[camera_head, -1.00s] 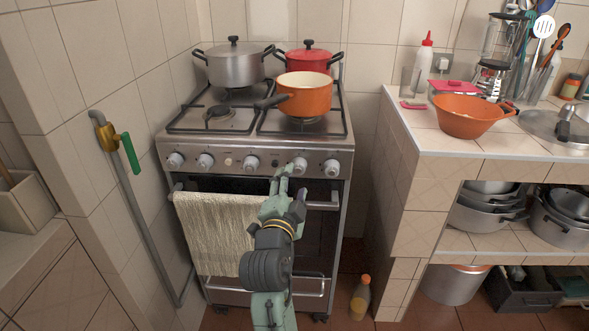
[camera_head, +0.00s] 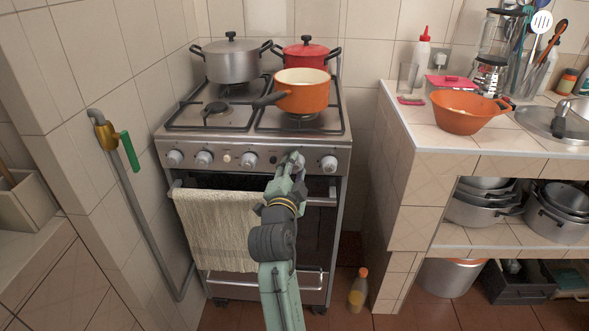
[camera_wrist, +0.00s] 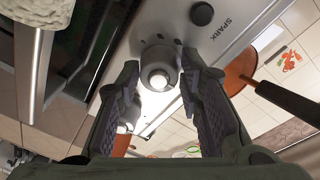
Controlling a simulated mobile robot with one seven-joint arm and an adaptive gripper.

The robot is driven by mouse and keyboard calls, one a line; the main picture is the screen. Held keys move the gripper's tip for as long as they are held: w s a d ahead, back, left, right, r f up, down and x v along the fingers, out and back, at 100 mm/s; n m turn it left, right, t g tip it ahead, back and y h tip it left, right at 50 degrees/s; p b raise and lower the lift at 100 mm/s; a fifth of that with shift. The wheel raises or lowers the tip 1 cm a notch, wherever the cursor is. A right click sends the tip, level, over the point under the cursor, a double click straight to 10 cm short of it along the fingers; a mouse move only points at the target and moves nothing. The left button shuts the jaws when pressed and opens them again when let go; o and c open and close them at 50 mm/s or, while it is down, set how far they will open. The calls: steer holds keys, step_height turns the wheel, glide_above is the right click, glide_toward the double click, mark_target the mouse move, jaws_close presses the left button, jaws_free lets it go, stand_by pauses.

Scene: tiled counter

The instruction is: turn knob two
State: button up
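The stove's front panel (camera_head: 235,160) has a row of silver knobs. My gripper (camera_head: 296,161) is at the second knob from the right, just right of the black spark button (camera_head: 273,160). In the wrist view my gripper (camera_wrist: 158,62) is open, with one finger on each side of that silver knob (camera_wrist: 158,72). Small gaps seem to show between knob and fingers, but contact is hard to tell. The rightmost knob (camera_head: 329,164) is free; in the wrist view it (camera_wrist: 127,117) is partly behind the left finger. The spark button (camera_wrist: 202,14) shows at the top.
An orange pot (camera_head: 303,95), a grey pot (camera_head: 232,61) and a red pot (camera_head: 307,60) stand on the stove. A cream towel (camera_head: 215,230) hangs from the oven handle (camera_head: 320,202) below the panel. A tiled counter (camera_head: 420,137) stands to the right.

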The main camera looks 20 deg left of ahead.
steer(key=c, duration=0.7)
